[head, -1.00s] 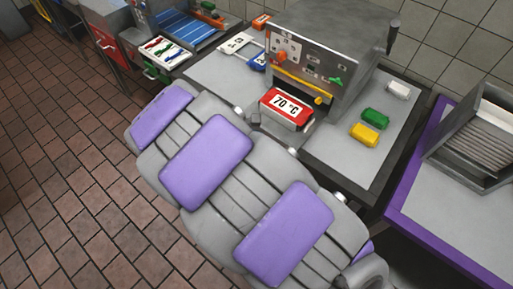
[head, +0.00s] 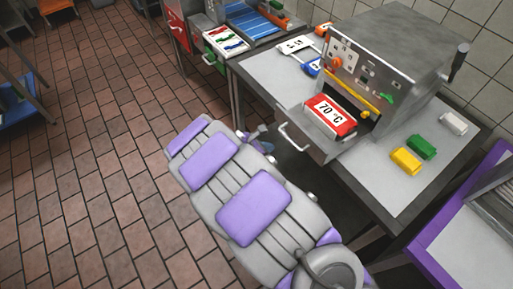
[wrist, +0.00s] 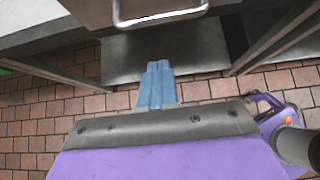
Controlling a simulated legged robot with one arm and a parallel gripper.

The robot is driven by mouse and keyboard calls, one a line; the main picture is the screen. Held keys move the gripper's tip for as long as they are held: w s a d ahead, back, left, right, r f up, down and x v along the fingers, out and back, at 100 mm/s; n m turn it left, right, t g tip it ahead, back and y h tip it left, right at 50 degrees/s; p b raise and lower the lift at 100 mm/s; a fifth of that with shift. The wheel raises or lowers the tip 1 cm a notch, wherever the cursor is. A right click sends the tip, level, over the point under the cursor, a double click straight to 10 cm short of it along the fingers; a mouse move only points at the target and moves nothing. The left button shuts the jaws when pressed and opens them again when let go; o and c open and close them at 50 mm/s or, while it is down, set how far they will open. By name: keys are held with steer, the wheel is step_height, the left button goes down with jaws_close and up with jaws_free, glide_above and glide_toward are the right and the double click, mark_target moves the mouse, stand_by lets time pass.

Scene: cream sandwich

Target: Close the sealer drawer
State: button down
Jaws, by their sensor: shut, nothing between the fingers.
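The sealer (head: 385,60) is a grey metal box on the table at the right in the head view. Its drawer (head: 318,146) stands pulled out at the front, with a red block (head: 330,117) marked "70 °C" in it. The drawer's metal handle (head: 291,137) faces me; it also shows at the top of the wrist view (wrist: 160,17). My gripper (head: 265,142) is just left of the handle and apart from it. In the wrist view my blue fingers (wrist: 158,68) are shut together and empty, below the handle.
Yellow (head: 406,161), green (head: 421,147) and white (head: 453,123) blocks lie on the table right of the sealer. Numbered tags (head: 297,45) lie to its left. A purple-edged table (head: 440,255) stands at the lower right.

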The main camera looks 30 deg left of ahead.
mark_target(332, 109)
steer(key=w, duration=0.1)
steer(key=w+d+b, duration=0.1)
steer(key=w, duration=0.1)
steer(key=w+f, duration=0.1)
steer(key=w, duration=0.1)
steer(key=shift+w+d, duration=0.25)
steer(key=shift+d, duration=0.05)
steer(key=shift+d, duration=0.15)
steer(key=w+d+p, duration=0.3)
steer(key=w, duration=0.4)
steer(key=w+d+p, duration=0.2)
steer(key=w+d, duration=0.1)
steer(key=w, duration=0.5)
steer(key=w+d+p, duration=0.3)
steer(key=w, duration=0.5)
steer(key=shift+d+p, duration=0.25)
steer(key=shift+p, duration=0.05)
steer(key=shift+w, duration=0.25)
steer(key=shift+d+r, duration=0.1)
